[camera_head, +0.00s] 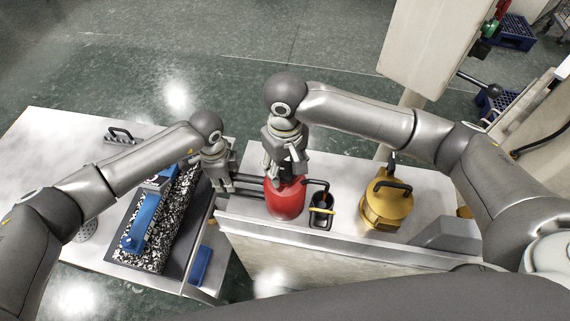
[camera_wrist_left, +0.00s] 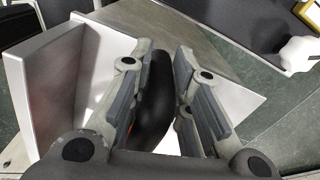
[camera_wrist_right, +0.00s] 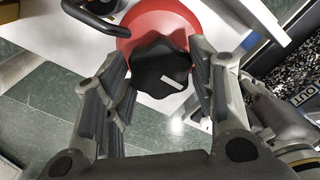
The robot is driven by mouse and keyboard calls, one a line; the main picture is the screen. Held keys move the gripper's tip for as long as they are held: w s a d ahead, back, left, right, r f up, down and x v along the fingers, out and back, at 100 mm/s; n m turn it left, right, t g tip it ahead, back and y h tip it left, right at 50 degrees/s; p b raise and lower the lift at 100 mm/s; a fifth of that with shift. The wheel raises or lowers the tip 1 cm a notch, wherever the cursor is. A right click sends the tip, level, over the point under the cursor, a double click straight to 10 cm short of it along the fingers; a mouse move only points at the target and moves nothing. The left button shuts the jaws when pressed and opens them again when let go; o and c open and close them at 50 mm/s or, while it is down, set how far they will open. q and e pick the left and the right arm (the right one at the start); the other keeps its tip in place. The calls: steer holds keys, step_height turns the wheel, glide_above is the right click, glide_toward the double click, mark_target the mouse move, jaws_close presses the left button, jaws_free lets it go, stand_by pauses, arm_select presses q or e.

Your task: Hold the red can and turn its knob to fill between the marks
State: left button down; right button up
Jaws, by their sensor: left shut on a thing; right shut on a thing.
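The red can (camera_head: 285,203) stands on the metal bench, also in the right wrist view (camera_wrist_right: 185,18). My left gripper (camera_head: 224,184) is shut on its black handle (camera_wrist_left: 154,100) at the can's left side. My right gripper (camera_head: 287,170) is over the can's top, its fingers on both sides of the black knob (camera_wrist_right: 160,67), which has a white mark, and it is shut on the knob. The can's black spout (camera_head: 318,182) reaches right over a small dark cup (camera_head: 321,217) with a yellow band. The liquid level and marks are too small to read.
A yellow can (camera_head: 385,208) with black handles stands right of the cup. A grey wedge-shaped block (camera_head: 448,235) is further right. On the left table lie a dark tray (camera_head: 180,268) with a speckled block (camera_head: 172,225) and a blue tool (camera_head: 143,222).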

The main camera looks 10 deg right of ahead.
mark_target(285, 169)
steer(key=o, duration=1)
steer(key=shift+r, duration=0.1)
step_height(285, 169, up, 12)
steer(key=shift+f, duration=0.1)
